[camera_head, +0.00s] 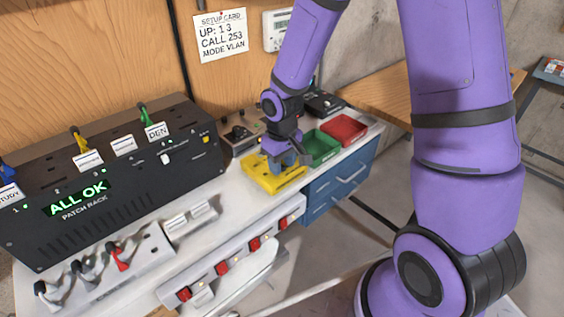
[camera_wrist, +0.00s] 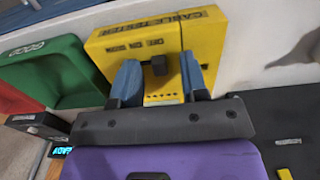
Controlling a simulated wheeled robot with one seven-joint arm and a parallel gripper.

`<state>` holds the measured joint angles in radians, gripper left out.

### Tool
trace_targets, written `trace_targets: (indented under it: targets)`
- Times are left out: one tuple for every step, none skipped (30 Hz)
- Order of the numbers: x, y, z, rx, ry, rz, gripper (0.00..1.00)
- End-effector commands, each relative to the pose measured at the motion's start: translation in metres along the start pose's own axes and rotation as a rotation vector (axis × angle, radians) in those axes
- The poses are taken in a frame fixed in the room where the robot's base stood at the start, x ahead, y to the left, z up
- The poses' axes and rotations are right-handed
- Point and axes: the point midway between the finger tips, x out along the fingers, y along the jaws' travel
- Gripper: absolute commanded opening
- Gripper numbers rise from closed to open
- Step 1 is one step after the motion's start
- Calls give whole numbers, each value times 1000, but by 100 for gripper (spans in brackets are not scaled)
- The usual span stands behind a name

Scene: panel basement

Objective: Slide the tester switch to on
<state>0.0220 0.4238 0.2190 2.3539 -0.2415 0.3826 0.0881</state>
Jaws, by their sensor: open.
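The yellow cable tester (camera_head: 262,183) lies on the white bench top, toward its right end. In the wrist view the tester (camera_wrist: 215,45) shows its label upside down and a small black switch knob (camera_wrist: 157,66) near its middle. My gripper (camera_head: 285,162) is over the tester and pointing down at it. In the wrist view the two blue fingers of my gripper (camera_wrist: 160,72) are apart, one on each side of the knob. I cannot tell whether either finger touches it. The fingers partly cover the tester.
A green tray (camera_head: 320,147) and a red tray (camera_head: 344,130) stand right of the tester. A black patch rack (camera_head: 100,190) reading ALL OK stands at the left. A power strip (camera_head: 235,262) with red switches runs along the bench's front. A setup card (camera_head: 222,38) hangs behind.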

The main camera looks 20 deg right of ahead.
Motion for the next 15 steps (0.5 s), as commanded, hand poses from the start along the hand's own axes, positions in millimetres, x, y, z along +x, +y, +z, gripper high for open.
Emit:
trace_targets:
  targets:
    - [0,0,0,0,0,0,40]
    - [0,0,0,0,0,0,40]
    - [0,0,0,0,0,0,40]
    - [0,0,0,0,0,0,40]
    - [0,0,0,0,0,0,40]
    - [0,0,0,0,0,0,34]
    - [0,0,0,0,0,0,27]
    - [0,0,0,0,0,0,20]
    - [0,0,0,0,0,0,11]
    - [0,0,0,0,0,0,4]
    - [0,0,0,0,0,0,0]
    - [0,0,0,1,0,0,0]
    - [0,0,0,1,0,0,0]
    - [0,0,0,1,0,0,0]
    - [0,0,0,1,0,0,0]
